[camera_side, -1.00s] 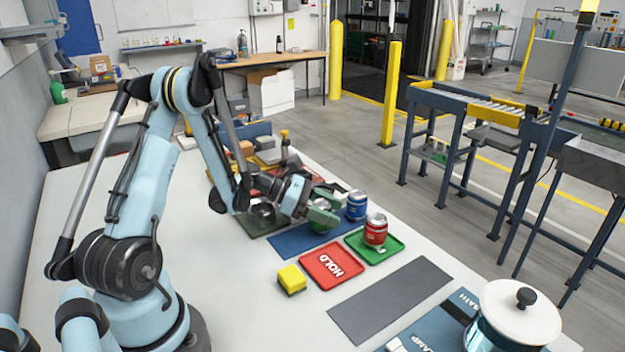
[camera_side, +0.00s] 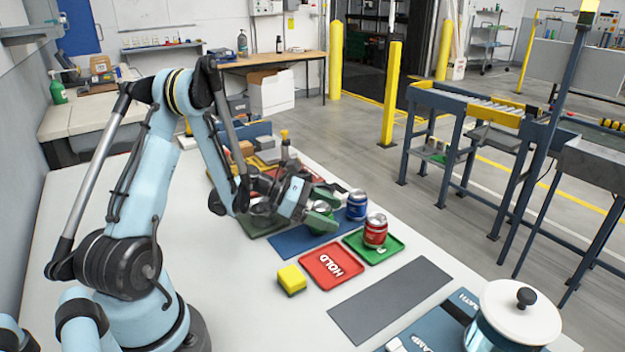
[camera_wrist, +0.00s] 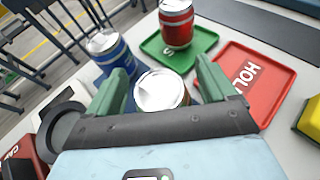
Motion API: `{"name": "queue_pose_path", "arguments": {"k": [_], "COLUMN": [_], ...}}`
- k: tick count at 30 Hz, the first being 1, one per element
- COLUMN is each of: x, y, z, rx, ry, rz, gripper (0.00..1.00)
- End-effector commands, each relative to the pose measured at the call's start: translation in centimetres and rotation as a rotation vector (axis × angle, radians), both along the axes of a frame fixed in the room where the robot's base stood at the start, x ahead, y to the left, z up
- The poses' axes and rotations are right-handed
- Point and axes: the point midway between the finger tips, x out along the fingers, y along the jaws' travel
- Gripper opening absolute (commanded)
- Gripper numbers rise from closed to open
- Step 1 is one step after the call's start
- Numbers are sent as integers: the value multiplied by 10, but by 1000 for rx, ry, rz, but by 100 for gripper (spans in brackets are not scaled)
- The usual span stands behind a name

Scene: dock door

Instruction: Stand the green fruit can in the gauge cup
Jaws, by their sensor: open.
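The green fruit can (camera_side: 321,211), mostly hidden behind my fingers in the side view, stands upright on the blue mat (camera_side: 289,241). In the wrist view its silver lid (camera_wrist: 160,90) shows between the fingers. My gripper (camera_side: 324,206) is open, with one green finger on each side of the can; it also shows in the wrist view (camera_wrist: 163,88). I cannot tell whether either finger touches the can. A dark round cup (camera_wrist: 64,126), which looks like the gauge cup, is at the left in the wrist view. My wrist largely hides it in the side view.
A blue can (camera_side: 357,205) stands close beyond the gripper. A red can (camera_side: 375,230) stands on the green tray (camera_side: 389,247). A red HOLD tray (camera_side: 331,267) and a yellow block (camera_side: 291,279) lie nearer. The dark grey mat (camera_side: 390,299) is bare.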

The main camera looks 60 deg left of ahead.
Motion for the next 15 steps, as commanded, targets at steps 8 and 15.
{"name": "queue_pose_path", "arguments": {"k": [8,15], "x": [-34,-66], "y": [26,53], "z": [21,39], "rx": [0,0], "ry": [0,0], "rz": [7,5], "gripper": [85,85]}}
